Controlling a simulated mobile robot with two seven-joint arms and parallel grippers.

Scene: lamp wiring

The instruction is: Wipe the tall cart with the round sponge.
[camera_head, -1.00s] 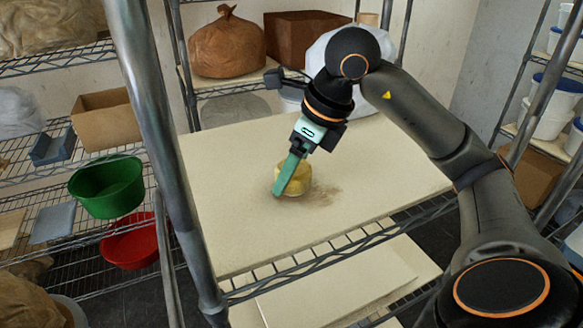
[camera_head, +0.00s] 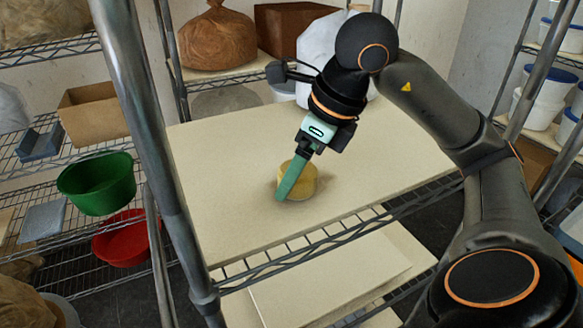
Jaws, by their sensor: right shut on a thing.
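The round yellow sponge (camera_head: 309,183) rests on the pale top board of the tall cart (camera_head: 225,190), near the middle of the board. My right gripper (camera_head: 292,181) comes down from the upper right and is shut on the sponge, its green finger across the sponge's left side. Faint darker shading shows on the board around the sponge; whether it is dirt or shadow I cannot tell. The gripper hides part of the sponge. My left gripper is not in view.
A metal post (camera_head: 150,140) rises at the cart's left front. A green bowl (camera_head: 97,184) and a red bowl (camera_head: 122,237) sit on the left rack. A brown sack (camera_head: 216,38) and a brown box (camera_head: 288,30) stand behind. The board's left part is clear.

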